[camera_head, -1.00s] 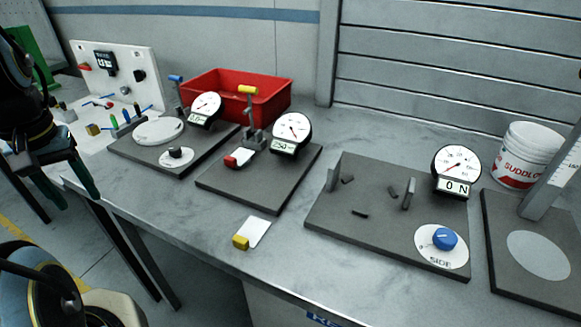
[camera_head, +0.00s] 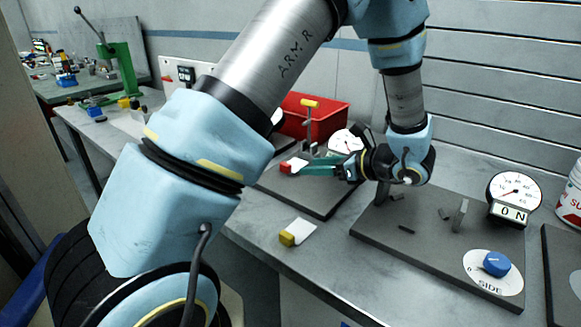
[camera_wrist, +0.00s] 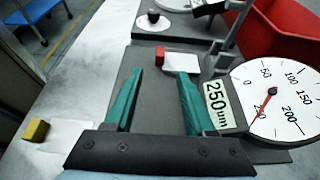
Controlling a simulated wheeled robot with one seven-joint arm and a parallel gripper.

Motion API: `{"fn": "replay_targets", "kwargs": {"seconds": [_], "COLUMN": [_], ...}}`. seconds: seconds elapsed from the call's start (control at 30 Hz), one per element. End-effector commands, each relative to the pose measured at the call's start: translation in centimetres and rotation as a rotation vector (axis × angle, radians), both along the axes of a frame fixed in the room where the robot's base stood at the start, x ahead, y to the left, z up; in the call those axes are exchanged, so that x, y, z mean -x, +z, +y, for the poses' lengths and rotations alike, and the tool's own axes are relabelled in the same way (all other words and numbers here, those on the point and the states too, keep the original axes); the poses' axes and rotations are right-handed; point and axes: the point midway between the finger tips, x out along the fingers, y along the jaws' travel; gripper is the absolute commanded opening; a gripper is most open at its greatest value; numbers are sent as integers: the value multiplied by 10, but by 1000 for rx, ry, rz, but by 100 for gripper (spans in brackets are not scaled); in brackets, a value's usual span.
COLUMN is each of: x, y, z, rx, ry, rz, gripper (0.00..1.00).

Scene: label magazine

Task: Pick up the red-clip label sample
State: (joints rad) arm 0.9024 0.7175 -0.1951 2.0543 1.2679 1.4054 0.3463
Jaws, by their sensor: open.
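The red-clip label sample is a white label with a red clip (camera_head: 285,167) at its left end. It lies on the dark base plate (camera_head: 318,200) of the middle gauge. In the wrist view the red clip (camera_wrist: 160,56) shows just beyond my fingertips, roughly in line with the gap, with its white label (camera_wrist: 182,63) to the right. My gripper (camera_wrist: 160,76) has two green fingers spread apart with nothing between them. In the head view my gripper (camera_head: 308,165) reaches in from the right beside the sample; whether it touches it I cannot tell.
A yellow-clip label (camera_head: 287,238) lies on the bench near the front edge. A red bin (camera_head: 328,122) is behind. Another gauge plate (camera_head: 385,240) is to the right.

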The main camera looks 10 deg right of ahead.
Motion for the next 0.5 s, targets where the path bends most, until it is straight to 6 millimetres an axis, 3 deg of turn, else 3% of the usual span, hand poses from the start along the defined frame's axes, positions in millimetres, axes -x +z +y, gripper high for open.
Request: {"fn": "replay_targets", "kwargs": {"seconds": [0.1,0.5], "x": [-13,-42], "y": [-5,-15], "z": [14,40], "rx": [-2,0], "ry": [6,9], "rz": [2,4], "gripper": [55,55]}}
